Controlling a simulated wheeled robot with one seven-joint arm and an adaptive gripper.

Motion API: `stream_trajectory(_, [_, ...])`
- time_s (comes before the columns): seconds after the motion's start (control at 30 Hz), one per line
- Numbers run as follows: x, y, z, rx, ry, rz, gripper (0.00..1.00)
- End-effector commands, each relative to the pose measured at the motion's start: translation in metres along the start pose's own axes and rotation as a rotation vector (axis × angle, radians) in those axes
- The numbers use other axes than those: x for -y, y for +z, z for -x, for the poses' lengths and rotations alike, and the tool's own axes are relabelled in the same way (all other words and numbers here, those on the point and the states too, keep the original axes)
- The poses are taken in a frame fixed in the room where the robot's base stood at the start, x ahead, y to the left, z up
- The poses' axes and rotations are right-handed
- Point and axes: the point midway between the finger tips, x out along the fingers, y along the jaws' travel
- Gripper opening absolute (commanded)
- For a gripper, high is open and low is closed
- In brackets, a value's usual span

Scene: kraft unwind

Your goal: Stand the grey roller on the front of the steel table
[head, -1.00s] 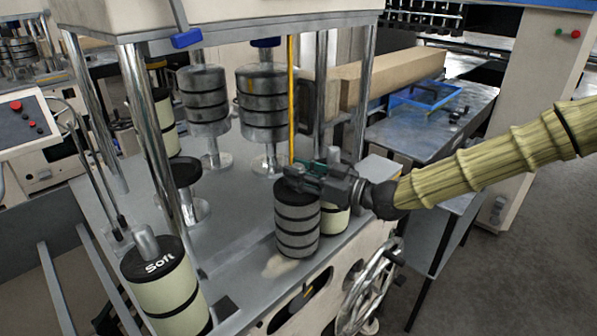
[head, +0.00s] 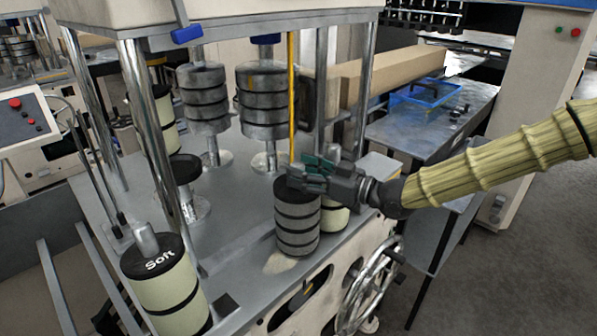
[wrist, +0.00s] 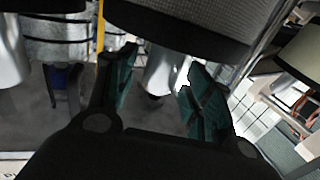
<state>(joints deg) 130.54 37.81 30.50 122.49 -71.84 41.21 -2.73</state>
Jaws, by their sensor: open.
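The grey roller (head: 297,226), with dark bands, stands upright on the front of the steel table (head: 243,262) in the head view. My gripper (head: 300,172) is at its top, coming from the right. In the wrist view its two teal-padded fingers (wrist: 158,85) are spread apart. A pale metal stub (wrist: 160,72) shows between them, with gaps visible. The dark grey body of a roller (wrist: 180,25), apparently the same one, fills the top of that view. The roller's top is partly hidden by my gripper in the head view.
A cream roller (head: 334,217) stands close behind the grey one, partly hidden. A cream roller marked "Soft" (head: 160,290) stands at the front left. Two dark banded stacks (head: 262,100) on stands are behind. A yellow rod (head: 291,95) and chrome posts rise nearby. A handwheel (head: 368,290) is below right.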

Motion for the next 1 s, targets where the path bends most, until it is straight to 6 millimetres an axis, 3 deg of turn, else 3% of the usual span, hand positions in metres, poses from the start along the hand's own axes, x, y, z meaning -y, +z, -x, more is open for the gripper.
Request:
stream_trajectory(0.6, [-0.001,0.001,0.090,-0.002,0.002,-0.001,0.51])
stream_trajectory(1.0, [0.001,0.001,0.106,-0.001,0.000,-0.001,0.51])
